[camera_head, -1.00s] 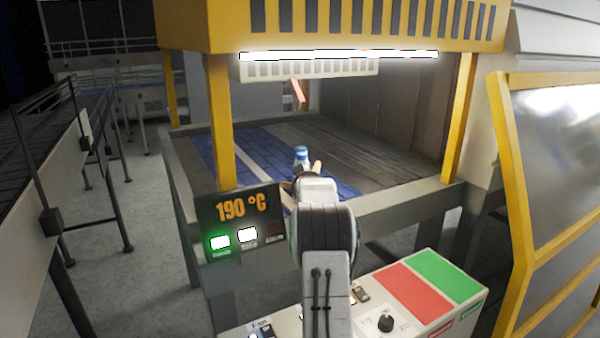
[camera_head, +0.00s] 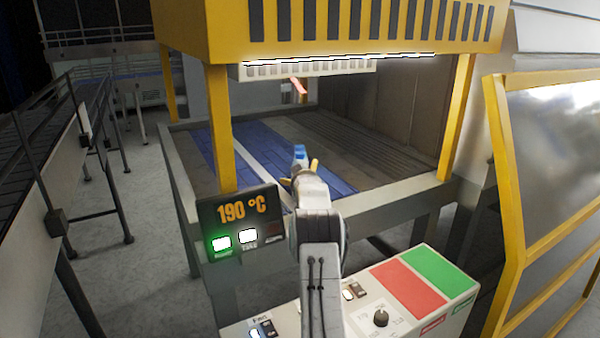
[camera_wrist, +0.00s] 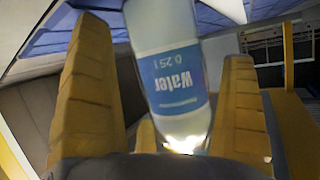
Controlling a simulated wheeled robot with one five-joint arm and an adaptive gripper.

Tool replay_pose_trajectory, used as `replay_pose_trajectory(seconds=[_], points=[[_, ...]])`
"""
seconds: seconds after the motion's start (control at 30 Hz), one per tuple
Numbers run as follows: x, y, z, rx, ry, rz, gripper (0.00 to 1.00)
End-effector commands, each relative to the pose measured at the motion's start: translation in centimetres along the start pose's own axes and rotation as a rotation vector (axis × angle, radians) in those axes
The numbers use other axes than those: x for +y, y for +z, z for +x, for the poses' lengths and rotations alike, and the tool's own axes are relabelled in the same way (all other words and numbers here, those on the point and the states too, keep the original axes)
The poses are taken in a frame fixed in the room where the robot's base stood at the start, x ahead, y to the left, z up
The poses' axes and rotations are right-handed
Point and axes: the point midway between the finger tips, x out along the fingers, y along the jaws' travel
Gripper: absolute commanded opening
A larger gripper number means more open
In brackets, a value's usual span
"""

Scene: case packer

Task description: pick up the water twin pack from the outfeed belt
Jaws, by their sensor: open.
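The water pack shows as a clear bottle with a blue and white "Water 0.25 l" label (camera_wrist: 175,80) in the wrist view, where its lettering appears upside down. Only one bottle is clearly seen; a second one is not visible. In the head view, its blue and white part (camera_head: 300,153) stands just beyond my gripper (camera_head: 301,170). In the wrist view, my yellow fingers (camera_wrist: 164,55) are apart, one on each side of the bottle, with a gap visible at the right finger. The blue belt (camera_head: 335,178) lies under the yellow hood.
A grey frame rail (camera_head: 390,199) runs along the belt's front. Yellow posts (camera_head: 219,130) stand at its corners. A yellow-framed guard (camera_head: 510,180) stands at right.

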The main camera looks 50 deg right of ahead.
Motion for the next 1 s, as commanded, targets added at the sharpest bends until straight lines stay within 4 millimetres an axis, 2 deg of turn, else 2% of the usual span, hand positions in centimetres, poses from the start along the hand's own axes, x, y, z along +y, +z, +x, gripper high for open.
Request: replay_pose_trajectory(seconds=[0.37, 1.0], points=[[-0.01, 0.02, 0.26, 0.0, 0.0, 0.0, 1.0], [0.02, 0.09, 0.26, -0.001, 0.0, 0.0, 0.43]])
